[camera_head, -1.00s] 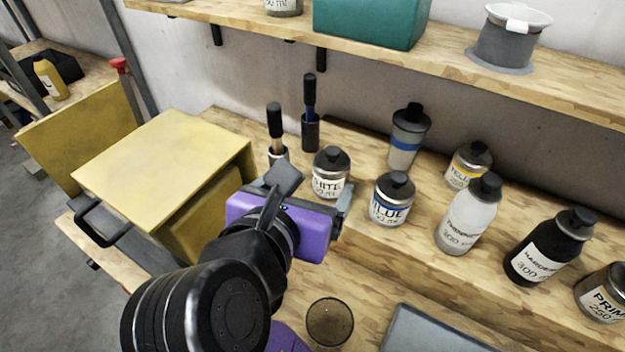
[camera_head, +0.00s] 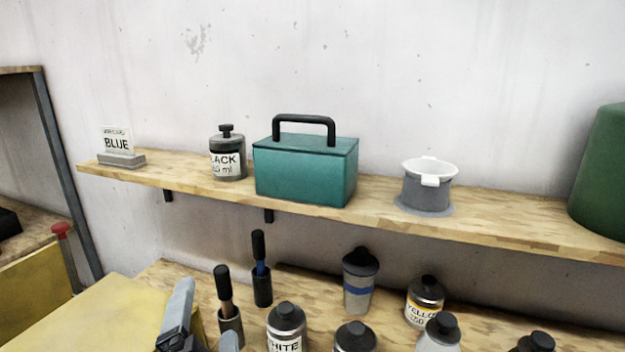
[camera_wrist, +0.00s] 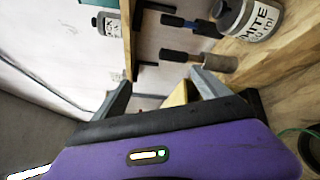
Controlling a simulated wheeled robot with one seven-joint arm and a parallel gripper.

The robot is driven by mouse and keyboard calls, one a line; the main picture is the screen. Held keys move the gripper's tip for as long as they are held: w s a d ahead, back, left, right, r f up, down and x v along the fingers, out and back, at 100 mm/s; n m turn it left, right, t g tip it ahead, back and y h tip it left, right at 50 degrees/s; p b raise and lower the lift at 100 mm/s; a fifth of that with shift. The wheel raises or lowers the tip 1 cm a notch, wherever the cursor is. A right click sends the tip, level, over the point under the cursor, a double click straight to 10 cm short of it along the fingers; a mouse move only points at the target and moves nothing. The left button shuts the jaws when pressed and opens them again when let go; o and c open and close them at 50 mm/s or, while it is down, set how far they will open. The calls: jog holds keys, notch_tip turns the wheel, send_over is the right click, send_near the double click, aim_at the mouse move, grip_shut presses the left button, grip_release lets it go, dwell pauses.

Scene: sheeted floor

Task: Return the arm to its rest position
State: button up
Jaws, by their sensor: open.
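My gripper (camera_wrist: 160,97) is open and empty in the wrist view, its two grey fingers apart with nothing between them. In the head view only parts of my gripper (camera_head: 203,335) show at the bottom edge, in front of the yellow box. The rest of my arm is out of the head view. The white paint jar (camera_head: 287,325) stands on the bench to the right of the gripper. It also shows at the upper right of the wrist view (camera_wrist: 255,15).
The upper shelf holds a teal box (camera_head: 305,172), a black paint jar (camera_head: 228,158) and a grey cup (camera_head: 427,190). Two brushes in holders (camera_head: 262,285) stand on the bench, with several bottles to their right. A yellow box (camera_head: 95,318) is at lower left.

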jog(key=s+d+f+m+t+y, duration=0.1)
jog(key=s+d+f+m, duration=0.45)
jog(key=d+m, duration=0.2)
jog(key=s+d+f+m+t+y, duration=0.1)
jog(key=s+d+f+m, duration=0.3)
jog(key=d+f+m, duration=0.4)
jog(key=s+d+f+m+g+h, duration=0.1)
jog(key=s+d+f+m+h, duration=0.1)
jog(key=s+d, duration=0.4)
jog(key=s+d+f+m+g+h, duration=0.1)
jog(key=s+d+f+m+h, duration=0.1)
jog(key=s+d+m, duration=0.3)
jog(key=s+d+f+m+g+h, duration=0.1)
jog(key=s+d+f+m+h, duration=0.2)
jog(key=s+d, duration=0.3)
jog(key=s, duration=0.4)
jog(key=shift+s+d, duration=0.15)
jog(key=shift+d, duration=0.25)
jog(key=shift+m, duration=0.25)
